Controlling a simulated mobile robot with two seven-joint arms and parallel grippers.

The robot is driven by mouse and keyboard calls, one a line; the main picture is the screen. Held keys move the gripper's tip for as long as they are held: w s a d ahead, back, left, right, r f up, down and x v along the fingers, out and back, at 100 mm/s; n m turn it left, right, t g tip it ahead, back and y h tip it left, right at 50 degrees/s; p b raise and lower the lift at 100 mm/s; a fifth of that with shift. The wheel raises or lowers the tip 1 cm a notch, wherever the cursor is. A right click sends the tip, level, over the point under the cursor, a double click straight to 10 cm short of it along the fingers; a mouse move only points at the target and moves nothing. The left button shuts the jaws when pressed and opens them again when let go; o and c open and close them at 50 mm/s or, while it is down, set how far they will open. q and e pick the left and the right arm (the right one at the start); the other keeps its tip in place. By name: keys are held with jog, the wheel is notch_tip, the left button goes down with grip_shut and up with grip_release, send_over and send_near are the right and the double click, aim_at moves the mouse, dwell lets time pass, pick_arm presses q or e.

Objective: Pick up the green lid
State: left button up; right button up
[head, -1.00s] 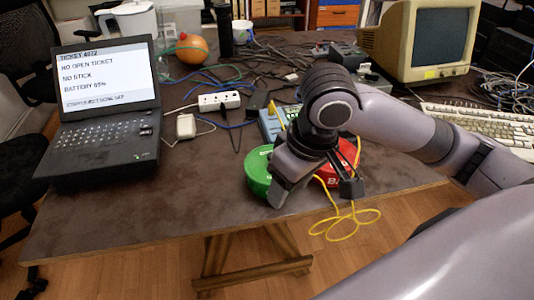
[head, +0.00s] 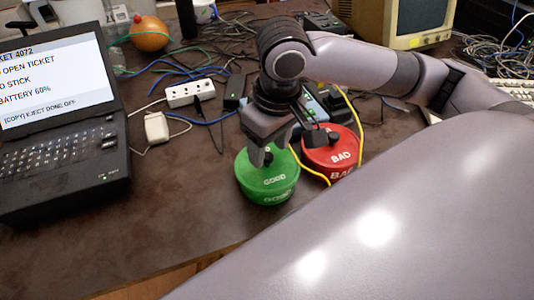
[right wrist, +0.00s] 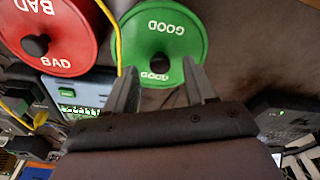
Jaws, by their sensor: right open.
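The green lid (head: 268,182), marked GOOD, sits on a green round container on the table in the head view. It also shows at the top of the right wrist view (right wrist: 160,28). My right gripper (head: 266,158) is over the lid, fingers pointing down near its dark knob. In the right wrist view my right gripper (right wrist: 160,76) is open, with the dark knob (right wrist: 161,64) between the fingertips. I cannot tell whether the fingers touch it. My left gripper is not in view.
A red lid (head: 334,143) marked BAD is close to the right of the green one. A yellow cable (head: 300,165) runs between them. A laptop (head: 60,120), power strip (head: 190,93) and white adapter (head: 156,127) are to the left. The table left of the green container is clear.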

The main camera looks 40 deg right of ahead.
jog(key=shift+w+f, duration=0.1)
jog(key=shift+f, duration=0.85)
grip_shut()
jog(key=shift+r, duration=0.15)
